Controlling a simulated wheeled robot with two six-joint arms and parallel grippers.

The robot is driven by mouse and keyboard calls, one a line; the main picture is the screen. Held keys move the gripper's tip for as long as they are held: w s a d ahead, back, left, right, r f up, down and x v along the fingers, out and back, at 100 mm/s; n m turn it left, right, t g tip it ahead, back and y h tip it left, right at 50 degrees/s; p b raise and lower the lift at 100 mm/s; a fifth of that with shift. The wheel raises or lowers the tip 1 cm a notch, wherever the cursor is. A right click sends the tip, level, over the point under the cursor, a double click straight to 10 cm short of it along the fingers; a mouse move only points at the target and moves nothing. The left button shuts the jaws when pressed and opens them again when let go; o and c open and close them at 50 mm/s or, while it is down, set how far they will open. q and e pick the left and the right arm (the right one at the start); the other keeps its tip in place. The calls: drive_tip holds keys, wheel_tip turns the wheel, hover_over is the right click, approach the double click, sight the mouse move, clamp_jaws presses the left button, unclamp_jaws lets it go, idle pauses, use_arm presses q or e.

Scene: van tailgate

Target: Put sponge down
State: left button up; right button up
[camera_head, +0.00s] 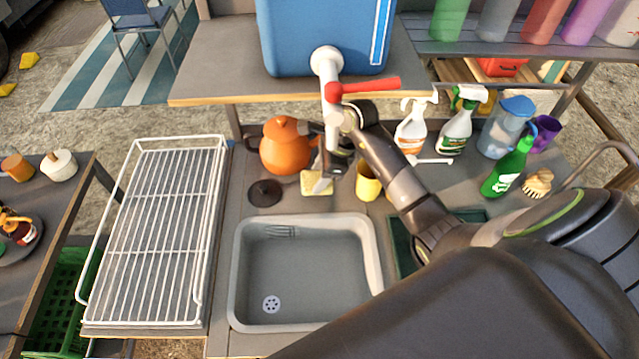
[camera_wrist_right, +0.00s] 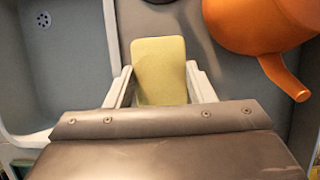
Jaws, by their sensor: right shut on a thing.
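The sponge (camera_head: 311,184) is a pale yellow block. In the head view it is behind the sink, between the orange pot and the yellow cup. My right gripper (camera_head: 322,182) is shut on it. In the right wrist view the sponge (camera_wrist_right: 159,70) sits between the two light fingers of my right gripper (camera_wrist_right: 160,82), its far end sticking out beyond them. I cannot tell whether the sponge touches the counter. My left gripper is not in view.
A grey sink (camera_head: 240,262) with a fork in it is in front. A white wire rack (camera_head: 158,230) stands left. The orange pot (camera_head: 286,150), a dark lid (camera_head: 265,193) and a yellow cup (camera_head: 367,184) are close by. A red-handled tap (camera_head: 365,86) is above.

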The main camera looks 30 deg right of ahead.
wheel_tip(320, 180, down, 4)
drive_tip(key=shift+r+b, duration=0.2)
drive_tip(key=shift+b, duration=0.7)
drive_tip(key=shift+f, duration=0.1)
drive_tip(key=o, duration=0.9)
drive_tip(key=shift+o, duration=0.2)
drive_tip(key=shift+r, duration=0.2)
drive_tip(key=b+v, duration=0.1)
drive_tip(key=v, duration=0.5)
drive_tip(key=shift+d+r+b, duration=0.2)
drive_tip(key=shift+r+b, duration=0.1)
drive_tip(key=shift+r, duration=0.05)
drive_tip(key=shift+s+r, duration=0.15)
drive_tip(key=shift+r, duration=0.2)
